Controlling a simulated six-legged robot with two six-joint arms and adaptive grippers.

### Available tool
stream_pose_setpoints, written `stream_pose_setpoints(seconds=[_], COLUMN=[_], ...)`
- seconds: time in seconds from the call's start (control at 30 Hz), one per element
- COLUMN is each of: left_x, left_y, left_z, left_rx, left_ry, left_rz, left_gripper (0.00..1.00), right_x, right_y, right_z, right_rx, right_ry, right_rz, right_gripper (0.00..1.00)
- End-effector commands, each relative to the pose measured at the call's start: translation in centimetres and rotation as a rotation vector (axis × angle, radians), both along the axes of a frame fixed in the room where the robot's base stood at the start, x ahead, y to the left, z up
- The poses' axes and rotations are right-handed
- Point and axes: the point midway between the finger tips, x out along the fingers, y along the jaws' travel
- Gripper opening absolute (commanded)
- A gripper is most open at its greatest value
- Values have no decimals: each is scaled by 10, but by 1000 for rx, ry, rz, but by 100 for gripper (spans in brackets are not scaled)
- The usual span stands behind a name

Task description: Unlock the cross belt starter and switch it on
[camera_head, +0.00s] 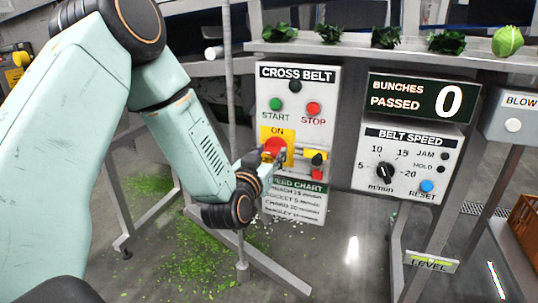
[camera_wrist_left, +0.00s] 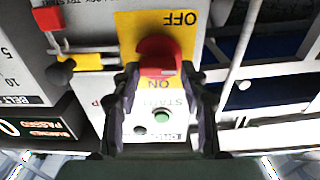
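The cross belt starter is a white panel (camera_head: 296,89) with a green START button (camera_head: 275,104) and a red STOP button (camera_head: 313,108). Its red switch knob (camera_head: 273,149) sits on a yellow ON/OFF plate (camera_head: 265,132). My left gripper (camera_head: 266,162) is at this knob; in the left wrist view, upside down, its fingers (camera_wrist_left: 160,70) reach either side of the red knob (camera_wrist_left: 158,55). Whether they press on it is unclear. A yellow bar with a black knob (camera_head: 317,160) and a red tag (camera_head: 317,174) lies right of the plate. My right gripper is not visible.
Right of the starter are the bunch counter (camera_head: 420,98), reading 0, and the belt speed box (camera_head: 407,155). A grey upright post (camera_head: 230,80) stands close to my left arm. Greens (camera_head: 385,37) lie on the ledge above. Leaf scraps litter the floor (camera_head: 200,255).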

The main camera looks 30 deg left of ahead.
Motion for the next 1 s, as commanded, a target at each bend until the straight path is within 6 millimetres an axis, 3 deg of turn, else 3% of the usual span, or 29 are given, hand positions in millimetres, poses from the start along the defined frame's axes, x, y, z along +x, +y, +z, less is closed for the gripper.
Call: stream_pose_setpoints(seconds=[0.4, 0.67, 1.0], left_x=[0, 0, 0], left_y=[0, 0, -2], left_z=[0, 1, 3], left_rx=[0, 30, 239], left_ry=[0, 8, 61], left_rz=[0, 0, -2], left_gripper=[7, 7, 7], right_x=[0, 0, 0], right_y=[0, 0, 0], right_z=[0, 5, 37], right_rx=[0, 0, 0], right_ry=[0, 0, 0], right_rz=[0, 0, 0], right_gripper=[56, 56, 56])
